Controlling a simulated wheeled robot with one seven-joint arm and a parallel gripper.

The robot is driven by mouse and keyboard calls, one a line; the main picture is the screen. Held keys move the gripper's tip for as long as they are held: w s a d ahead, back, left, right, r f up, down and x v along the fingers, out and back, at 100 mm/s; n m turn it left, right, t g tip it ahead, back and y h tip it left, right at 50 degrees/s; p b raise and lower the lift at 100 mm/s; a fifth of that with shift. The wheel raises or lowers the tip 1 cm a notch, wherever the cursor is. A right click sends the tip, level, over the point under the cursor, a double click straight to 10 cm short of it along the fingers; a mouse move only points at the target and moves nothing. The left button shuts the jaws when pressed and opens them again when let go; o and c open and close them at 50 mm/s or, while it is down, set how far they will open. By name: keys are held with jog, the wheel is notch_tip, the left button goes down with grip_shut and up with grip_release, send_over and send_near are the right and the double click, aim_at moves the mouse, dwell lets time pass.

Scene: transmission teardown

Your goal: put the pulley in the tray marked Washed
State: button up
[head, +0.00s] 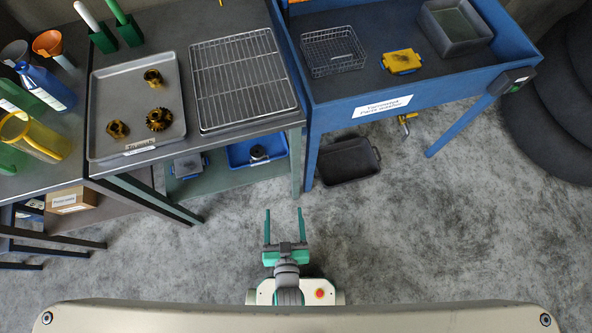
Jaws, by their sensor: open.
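My gripper (284,212) is open and empty, with two green fingers spread apart over the grey floor, in front of the benches. A grey metal tray (107,88) on the left bench holds a toothed gear (159,119) and two other brassy parts, one at the back (153,77) and one at the left (116,129). Its front label (140,146) is too small to read surely. A blue tray (238,155) on the lower shelf holds a dark round part (258,152), partly hidden by the bench edge. I cannot tell which part is the pulley.
A wire rack (243,80) lies right of the metal tray. The blue parts washer (420,97) holds a wire basket (333,51), a yellow-and-blue item (402,61) and a grey bin (455,27). A black tub (347,160) stands on the floor. The floor around my gripper is clear.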

jog(key=s+d+r, duration=0.1)
jog(key=s+r, duration=0.1)
jog(key=r, duration=0.4)
jog(key=s+d+r+t, duration=0.1)
jog(key=s+r, duration=0.2)
jog(key=r, duration=0.3)
jog(key=s+d+r+h, duration=0.1)
jog(key=s+r, duration=0.2)
jog(key=r, duration=0.3)
jog(key=shift+s+d+r+m, duration=0.25)
jog(key=shift+d+r+m, duration=0.1)
jog(key=shift+d+m, duration=0.05)
